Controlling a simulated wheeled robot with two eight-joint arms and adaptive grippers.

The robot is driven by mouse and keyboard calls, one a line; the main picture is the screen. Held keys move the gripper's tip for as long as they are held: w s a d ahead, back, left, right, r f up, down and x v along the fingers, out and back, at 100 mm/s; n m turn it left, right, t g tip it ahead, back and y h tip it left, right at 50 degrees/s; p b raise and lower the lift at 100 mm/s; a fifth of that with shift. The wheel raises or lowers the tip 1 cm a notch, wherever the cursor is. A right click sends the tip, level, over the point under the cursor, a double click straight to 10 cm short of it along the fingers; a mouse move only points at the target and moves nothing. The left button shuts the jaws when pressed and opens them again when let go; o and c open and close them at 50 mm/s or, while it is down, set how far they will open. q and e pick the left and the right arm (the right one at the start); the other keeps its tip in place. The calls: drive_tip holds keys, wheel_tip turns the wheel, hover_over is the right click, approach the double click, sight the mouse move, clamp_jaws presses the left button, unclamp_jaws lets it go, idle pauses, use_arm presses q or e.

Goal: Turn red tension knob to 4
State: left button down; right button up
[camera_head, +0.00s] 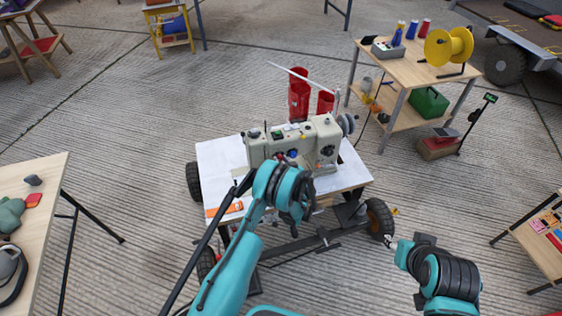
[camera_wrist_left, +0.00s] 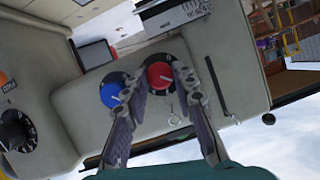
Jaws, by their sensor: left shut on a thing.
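The red tension knob (camera_wrist_left: 160,76) is on the grey-beige face of the sewing machine (camera_head: 300,140), on a dark round dial. In the left wrist view, my left gripper (camera_wrist_left: 161,74) has one finger on each side of the red knob and is shut on it. A pale pointer line shows on the knob, but the dial numbers are too small to read. A blue knob (camera_wrist_left: 111,93) sits beside it, partly behind the left finger. In the head view my left wrist hides most of the fingers. My right gripper (camera_head: 391,243) is low at the right, away from the machine; its jaws are too small to judge.
The machine stands on a white-topped wheeled cart (camera_head: 215,160). A black dial (camera_wrist_left: 15,132) is at the left of the wrist view. A wooden table (camera_head: 30,190) is at left, and a shelf with a yellow spool (camera_head: 448,46) at back right.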

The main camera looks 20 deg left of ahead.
use_arm(q)
drive_tip(key=shift+w+d+m+g+y, duration=0.15)
drive_tip(key=shift+m+g+y, duration=0.25)
drive_tip(key=shift+m+y, duration=0.7)
drive_tip(key=shift+m+h, duration=0.3)
drive_tip(key=shift+m, duration=0.1)
drive_tip(key=c, duration=1.2)
unclamp_jaws()
drive_tip(key=v, duration=1.2)
drive_tip(key=shift+f, duration=0.1)
